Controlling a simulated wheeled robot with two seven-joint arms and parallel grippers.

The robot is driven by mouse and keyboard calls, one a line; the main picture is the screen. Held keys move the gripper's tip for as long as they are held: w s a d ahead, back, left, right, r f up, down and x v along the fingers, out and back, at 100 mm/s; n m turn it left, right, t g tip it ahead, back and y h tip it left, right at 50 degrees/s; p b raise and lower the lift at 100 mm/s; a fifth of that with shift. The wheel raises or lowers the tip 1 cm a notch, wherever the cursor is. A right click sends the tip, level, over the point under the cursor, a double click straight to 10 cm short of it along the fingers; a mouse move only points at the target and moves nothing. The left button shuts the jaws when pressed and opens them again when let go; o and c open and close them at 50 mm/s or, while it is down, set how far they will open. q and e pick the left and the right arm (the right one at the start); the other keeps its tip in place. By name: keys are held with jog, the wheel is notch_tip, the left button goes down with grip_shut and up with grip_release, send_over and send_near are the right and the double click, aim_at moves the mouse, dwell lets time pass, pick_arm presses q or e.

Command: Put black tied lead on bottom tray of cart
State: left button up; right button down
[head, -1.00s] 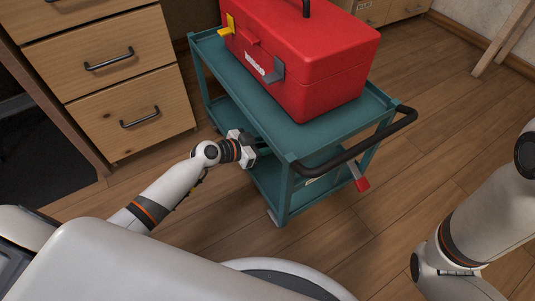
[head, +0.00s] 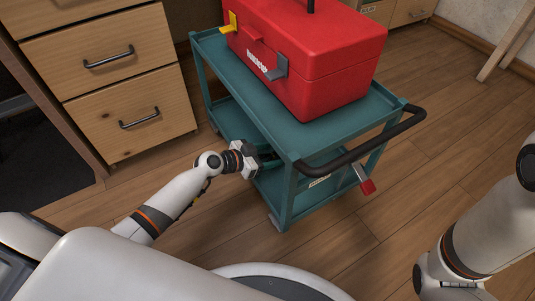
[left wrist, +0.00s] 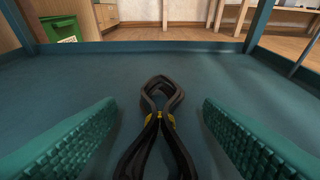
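The black tied lead (left wrist: 162,92), with a yellow tie around its middle, is in the left wrist view on the cart's teal bottom tray (left wrist: 80,68). Its near end runs off the bottom of that picture. My left gripper (left wrist: 160,125) is open, with one green ribbed finger on each side of the lead and visible gaps to it. In the head view my left gripper (head: 266,156) reaches in under the top tray of the teal cart (head: 290,138), and the lead is hidden there. My right gripper is out of view.
A red toolbox (head: 310,60) stands on the cart's top tray. The cart's black handle (head: 365,145) is at its right end. A wooden drawer cabinet (head: 110,75) stands at left. A green bin (left wrist: 62,28) shows beyond the tray. Floor at right is clear.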

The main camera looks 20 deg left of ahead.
pick_arm(q)
jog(key=shift+r, duration=0.1)
jog(key=shift+s+a+r+p, duration=0.15)
jog(key=shift+s+a+p, duration=0.1)
jog(key=shift+s+p, duration=0.1)
jog(key=p+v, duration=0.3)
jog(key=v, duration=0.8)
jog(key=shift+a, duration=0.1)
